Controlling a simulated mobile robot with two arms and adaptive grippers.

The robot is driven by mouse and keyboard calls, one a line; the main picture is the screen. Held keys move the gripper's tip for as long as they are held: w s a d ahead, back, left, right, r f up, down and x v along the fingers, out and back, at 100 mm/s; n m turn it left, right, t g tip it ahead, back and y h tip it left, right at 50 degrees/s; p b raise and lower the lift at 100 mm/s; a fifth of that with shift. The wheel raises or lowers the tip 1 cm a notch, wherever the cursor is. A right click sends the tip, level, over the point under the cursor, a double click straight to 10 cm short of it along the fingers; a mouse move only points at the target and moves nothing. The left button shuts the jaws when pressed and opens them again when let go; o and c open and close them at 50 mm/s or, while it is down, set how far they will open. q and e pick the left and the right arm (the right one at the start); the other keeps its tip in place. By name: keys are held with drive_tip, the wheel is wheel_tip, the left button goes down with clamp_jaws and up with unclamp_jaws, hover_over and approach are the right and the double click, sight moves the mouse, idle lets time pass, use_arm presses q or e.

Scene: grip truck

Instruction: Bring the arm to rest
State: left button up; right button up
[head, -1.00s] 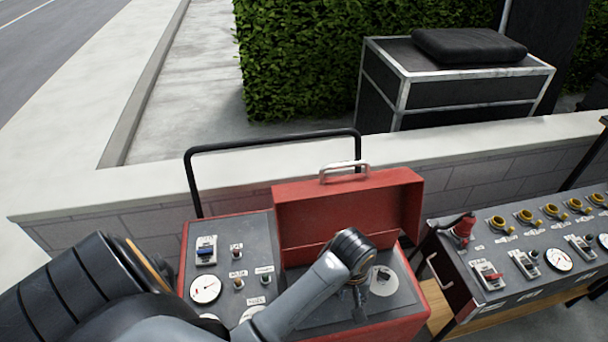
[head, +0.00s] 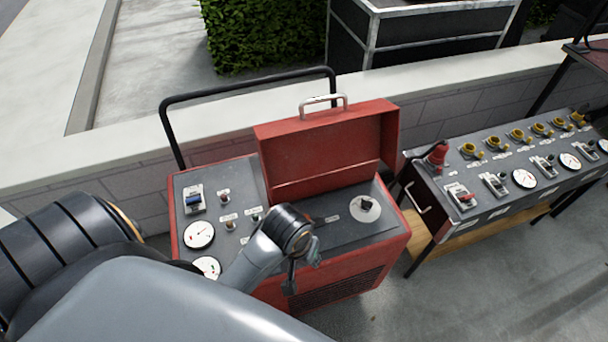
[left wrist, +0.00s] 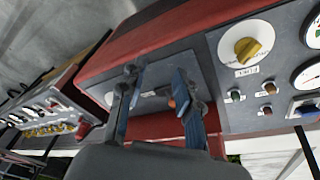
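My left arm comes in from the left in the head view, with its wrist above the front of the red generator box (head: 345,269). My left gripper (head: 303,268) points down there, partly hidden by the wrist and small in view. In the left wrist view my left gripper (left wrist: 157,82) has its two fingers apart, with nothing between them but the box's dark panel behind. The round dial with a black knob (head: 365,208) lies to the gripper's right, clear of it. My right gripper is in neither view.
The box's red lid (head: 325,150) stands open behind the panel. A black bar handle (head: 250,86) rises at the back left. A control desk (head: 505,175) with switches, gauges and yellow knobs stands at the right. A low wall (head: 440,95) runs behind. Bare floor lies front right.

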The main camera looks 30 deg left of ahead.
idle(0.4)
use_arm(q)
drive_tip(key=s+a+r+m+t, duration=0.1)
drive_tip(key=s+a+r+m, duration=0.1)
drive_tip(key=s+r+m, duration=0.35)
wheel_tip(320, 180, down, 28)
drive_tip(key=s+n+g, duration=0.1)
drive_tip(key=s+n, duration=0.1)
drive_tip(key=s, duration=0.1)
drive_tip(key=s+a+f+g+b, duration=0.1)
drive_tip(key=s+a+f, duration=0.1)
drive_tip(key=s+f, duration=1.4)
drive_tip(key=shift+s+a+f+g, duration=0.25)
drive_tip(key=shift+s+f+g, duration=0.05)
drive_tip(key=shift+s+f, duration=0.15)
